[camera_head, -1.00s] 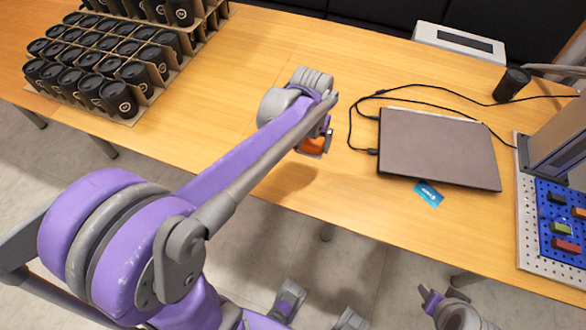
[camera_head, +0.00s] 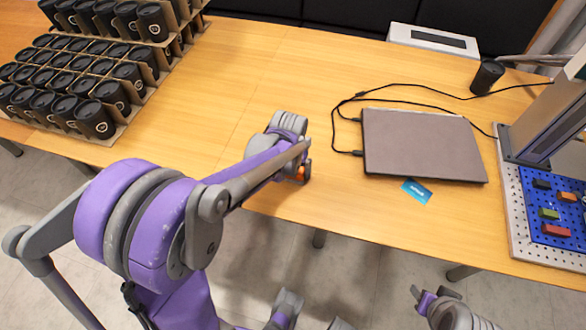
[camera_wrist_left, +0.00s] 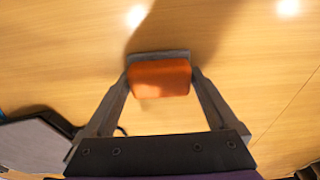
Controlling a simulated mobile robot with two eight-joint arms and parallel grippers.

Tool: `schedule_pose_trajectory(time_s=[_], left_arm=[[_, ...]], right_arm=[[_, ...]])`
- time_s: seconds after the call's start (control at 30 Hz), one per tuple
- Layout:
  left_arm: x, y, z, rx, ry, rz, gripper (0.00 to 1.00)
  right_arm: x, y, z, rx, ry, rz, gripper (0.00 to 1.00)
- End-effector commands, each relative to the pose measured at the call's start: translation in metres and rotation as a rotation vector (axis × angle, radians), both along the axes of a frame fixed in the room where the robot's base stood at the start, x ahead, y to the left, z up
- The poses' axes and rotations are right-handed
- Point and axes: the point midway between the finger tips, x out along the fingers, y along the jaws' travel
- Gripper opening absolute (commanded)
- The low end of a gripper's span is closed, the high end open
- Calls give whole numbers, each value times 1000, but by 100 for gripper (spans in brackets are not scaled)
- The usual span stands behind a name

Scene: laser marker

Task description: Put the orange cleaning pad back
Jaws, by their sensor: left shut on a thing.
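The orange cleaning pad (camera_wrist_left: 160,78) is a small rounded block with a grey strip along its far edge in the left wrist view. My left gripper (camera_wrist_left: 161,86) is shut on it, with a finger at each side. In the head view only a bit of the orange pad (camera_head: 301,173) shows, mostly hidden by my left gripper (camera_head: 303,172). It is over the table, left of the laptop; whether it touches the tabletop I cannot tell. My right gripper (camera_head: 423,297) is low at the front, off the table edge, with its fingers apart and empty.
A closed laptop (camera_head: 420,145) with cables and a blue card (camera_head: 416,192) lie on the table (camera_head: 245,85). Black cups (camera_head: 80,90) stand in cardboard holders at left. A blue pegboard (camera_head: 545,205) and the machine are at right. The back middle is clear.

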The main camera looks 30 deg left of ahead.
Motion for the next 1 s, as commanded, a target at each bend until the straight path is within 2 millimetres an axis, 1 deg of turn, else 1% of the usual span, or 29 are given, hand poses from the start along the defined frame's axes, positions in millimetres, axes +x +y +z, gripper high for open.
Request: schedule_pose_trajectory(time_s=[0.23, 0.27, 0.3, 0.53, 0.67, 0.77, 1.0], left_arm=[[0, 0, -3, 0, 0, 0, 32], [0, 0, -4, 0, 0, 0, 94], [0, 0, -3, 0, 0, 0, 100], [0, 0, -2, 0, 0, 0, 100], [-1, 0, 6, 0, 0, 0, 100], [-3, -1, 21, 0, 0, 0, 100], [-11, -3, 74, 0, 0, 0, 100]], right_arm=[[0, 0, -3, 0, 1, 0, 50], [0, 0, -3, 0, 1, 0, 50], [0, 0, -3, 0, 1, 0, 50], [0, 0, -2, 0, 1, 0, 50], [0, 0, 2, 0, -1, 0, 50], [0, 0, 5, 0, -2, 0, 50], [2, 0, 14, 0, -4, 0, 50]])
